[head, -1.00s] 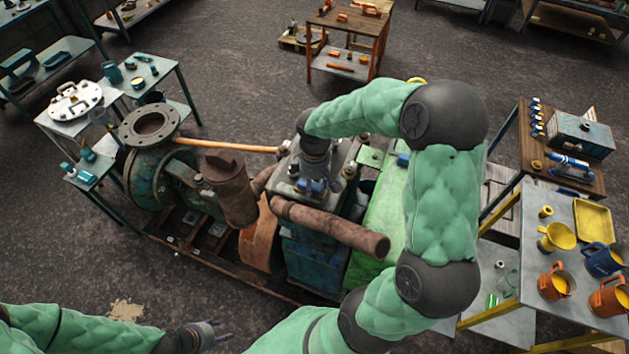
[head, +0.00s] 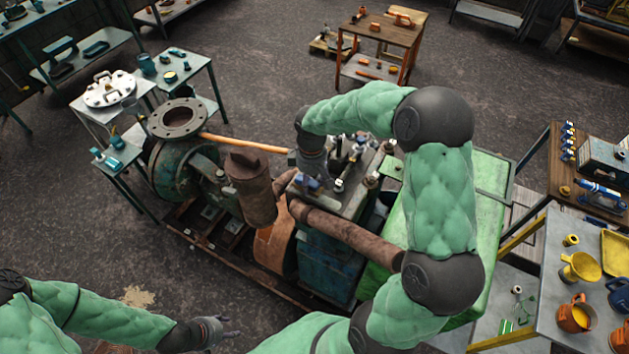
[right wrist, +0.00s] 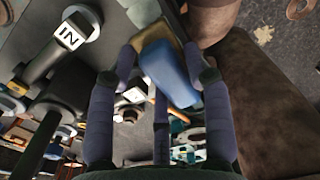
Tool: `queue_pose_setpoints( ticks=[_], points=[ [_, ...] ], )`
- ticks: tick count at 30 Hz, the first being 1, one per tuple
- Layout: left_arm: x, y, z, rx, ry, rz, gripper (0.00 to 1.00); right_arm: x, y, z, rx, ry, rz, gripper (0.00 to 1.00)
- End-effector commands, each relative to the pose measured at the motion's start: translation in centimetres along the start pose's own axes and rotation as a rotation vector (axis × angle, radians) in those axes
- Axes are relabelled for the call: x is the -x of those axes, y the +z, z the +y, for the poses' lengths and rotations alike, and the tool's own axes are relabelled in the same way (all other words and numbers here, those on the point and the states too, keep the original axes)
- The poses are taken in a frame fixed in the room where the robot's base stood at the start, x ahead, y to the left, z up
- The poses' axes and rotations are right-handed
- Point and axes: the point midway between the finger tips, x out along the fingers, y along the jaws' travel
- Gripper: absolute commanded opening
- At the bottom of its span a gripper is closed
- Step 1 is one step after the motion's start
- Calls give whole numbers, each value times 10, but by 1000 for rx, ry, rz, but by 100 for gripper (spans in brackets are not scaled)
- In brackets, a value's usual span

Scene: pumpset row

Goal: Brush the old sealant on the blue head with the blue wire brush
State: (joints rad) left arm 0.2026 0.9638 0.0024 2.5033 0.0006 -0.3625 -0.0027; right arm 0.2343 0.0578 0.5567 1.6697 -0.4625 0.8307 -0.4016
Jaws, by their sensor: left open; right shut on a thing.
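The blue engine block (head: 330,265) stands in the middle of the head view. Its grey top face (head: 352,200) carries several bolts and fittings. My right gripper (head: 312,182) is at the left part of this top, pointing down. In the right wrist view the right gripper (right wrist: 160,85) is shut on the blue wire brush (right wrist: 168,75), with its tan end just past the fingertips. I cannot tell whether the bristles touch the surface, and I cannot make out the old sealant. My left gripper (head: 222,328) is open and empty at the lower left, away from the machine.
A rusty pipe (head: 345,232) crosses in front of the block. A rusty cylinder (head: 250,190) and a flanged pump (head: 180,120) stand to its left. A fitting marked "IN" (right wrist: 68,38) rises beside the brush. A yellow-legged table (head: 550,265) stands at right.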

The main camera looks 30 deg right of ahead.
Motion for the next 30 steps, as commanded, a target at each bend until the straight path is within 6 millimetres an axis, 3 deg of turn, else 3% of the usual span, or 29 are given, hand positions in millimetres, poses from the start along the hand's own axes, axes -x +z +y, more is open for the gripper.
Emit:
queue_pose_setpoints(
  ticks=[13,30],
  points=[
    [0,0,0,0,0,0,49,0,4,0,0,1,1,14],
    [0,0,0,0,0,0,49,0,38,0,0,1,0,14]
  ],
)
